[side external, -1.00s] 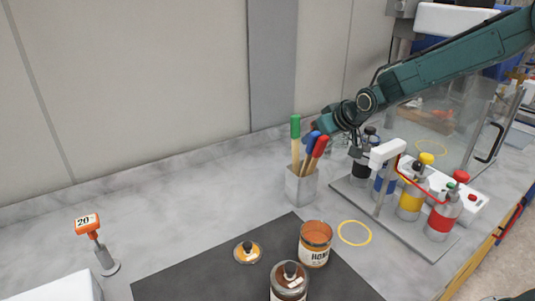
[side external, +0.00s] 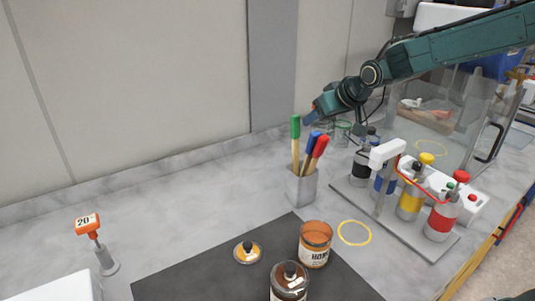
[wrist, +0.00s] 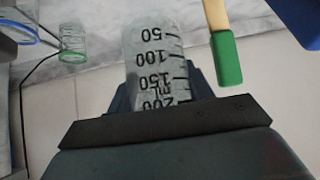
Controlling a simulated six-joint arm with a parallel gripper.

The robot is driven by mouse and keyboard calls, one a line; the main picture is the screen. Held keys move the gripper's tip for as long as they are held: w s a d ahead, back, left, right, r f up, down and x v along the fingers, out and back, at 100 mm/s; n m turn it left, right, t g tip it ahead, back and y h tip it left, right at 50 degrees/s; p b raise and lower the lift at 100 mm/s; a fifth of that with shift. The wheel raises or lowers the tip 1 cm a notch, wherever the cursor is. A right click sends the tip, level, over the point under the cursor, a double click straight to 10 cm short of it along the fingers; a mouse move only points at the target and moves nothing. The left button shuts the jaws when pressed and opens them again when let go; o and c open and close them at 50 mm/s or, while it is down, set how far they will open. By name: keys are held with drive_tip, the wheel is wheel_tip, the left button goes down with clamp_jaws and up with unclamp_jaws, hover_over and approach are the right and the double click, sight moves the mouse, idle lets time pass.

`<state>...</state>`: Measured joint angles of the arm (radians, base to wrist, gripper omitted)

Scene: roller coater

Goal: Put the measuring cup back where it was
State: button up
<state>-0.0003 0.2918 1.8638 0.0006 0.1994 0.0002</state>
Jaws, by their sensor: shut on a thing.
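The clear measuring cup (wrist: 152,62) with black marks from 50 to 200 is between the jaws of my gripper in the wrist view (wrist: 160,98). My gripper is shut on it, and the marks read upside down there. In the side view my gripper (side external: 318,108) is raised above the bench, behind the brush holder; the cup cannot be made out there. A yellow ring (side external: 354,246) is marked on the bare bench beside the mat.
A holder (side external: 301,187) with green, blue and red-tipped tools stands close below my gripper. Glass jars (side external: 343,131) stand behind a bottle rack (side external: 382,207). An open brown tin (side external: 315,250) and a jar (side external: 289,284) stand on the dark mat (side external: 205,281). The left bench is mostly clear.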

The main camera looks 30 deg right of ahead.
wheel_tip(320, 180, up, 10)
drive_tip(key=s+a+n+g+y, duration=0.1)
drive_tip(key=s+a+n+y, duration=0.2)
drive_tip(key=a, duration=0.9)
drive_tip(key=s+a+n+y, duration=0.15)
drive_tip(key=s+a, duration=0.35)
drive_tip(key=a, duration=0.8)
drive_tip(key=s+a+n+g+y, duration=0.2)
drive_tip(key=s+a+n, duration=0.3)
drive_tip(key=s+a, duration=0.75)
drive_tip(key=shift+m, duration=0.25)
drive_tip(key=shift+w+a+f, duration=0.1)
drive_tip(key=shift+w+f, duration=0.1)
drive_tip(key=shift+f, duration=0.7)
drive_tip(key=shift+w+a+f, duration=0.15)
drive_tip(key=shift+w+f, duration=0.05)
drive_tip(key=shift+f, duration=0.7)
drive_tip(key=shift+w+a+f, duration=0.1)
drive_tip(key=shift+w+f, duration=0.1)
drive_tip(key=shift+f, duration=0.7)
drive_tip(key=shift+f, duration=0.1)
wheel_tip(320, 180, down, 20)
drive_tip(key=shift+r, duration=0.15)
